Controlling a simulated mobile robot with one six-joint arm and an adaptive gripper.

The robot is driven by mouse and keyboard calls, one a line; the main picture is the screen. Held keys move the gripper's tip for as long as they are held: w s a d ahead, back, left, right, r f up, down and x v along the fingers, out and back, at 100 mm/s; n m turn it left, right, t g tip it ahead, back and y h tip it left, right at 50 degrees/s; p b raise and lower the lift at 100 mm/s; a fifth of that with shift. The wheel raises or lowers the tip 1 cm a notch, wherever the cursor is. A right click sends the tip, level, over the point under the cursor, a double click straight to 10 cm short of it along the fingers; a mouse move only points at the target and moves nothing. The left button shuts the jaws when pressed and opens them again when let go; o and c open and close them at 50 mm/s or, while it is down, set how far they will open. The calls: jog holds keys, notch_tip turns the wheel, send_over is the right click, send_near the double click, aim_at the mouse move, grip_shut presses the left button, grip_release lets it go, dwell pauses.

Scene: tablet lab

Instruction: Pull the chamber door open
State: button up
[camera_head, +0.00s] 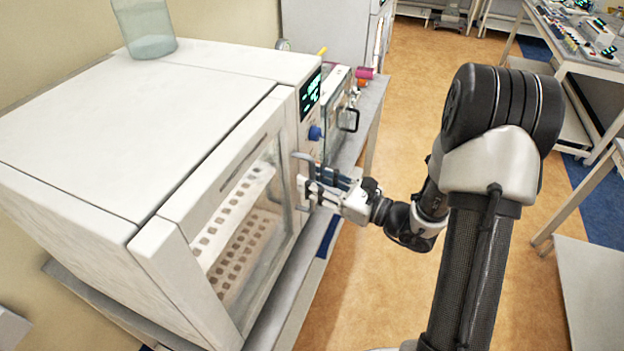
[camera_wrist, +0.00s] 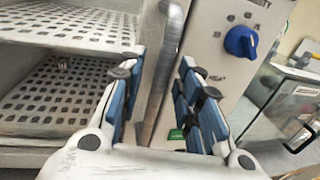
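The white chamber (camera_head: 120,110) stands on a bench at the left. Its glass chamber door (camera_head: 245,215) looks shut, with perforated shelves showing through the glass. The door handle (camera_head: 303,157) is an upright grey bar at the door's right edge. My gripper (camera_head: 308,190) is at the handle. In the wrist view, my gripper (camera_wrist: 163,58) is open, its blue-padded fingers on either side of the handle (camera_wrist: 164,75). Gaps show between the pads and the bar. The handle's lower end is partly hidden between the fingers.
A blue knob (camera_head: 315,132) and a lit display (camera_head: 310,92) are on the panel beside the door. A glass jar (camera_head: 146,28) stands on the chamber. A small glass-fronted device (camera_head: 338,115) is behind on the bench. Open floor (camera_head: 400,110) lies to the right, with tables beyond.

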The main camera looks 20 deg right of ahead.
jog(key=shift+w+a, duration=0.25)
jog(key=shift+w, duration=0.05)
jog(key=shift+c, duration=0.2)
grip_shut()
dwell(0.5)
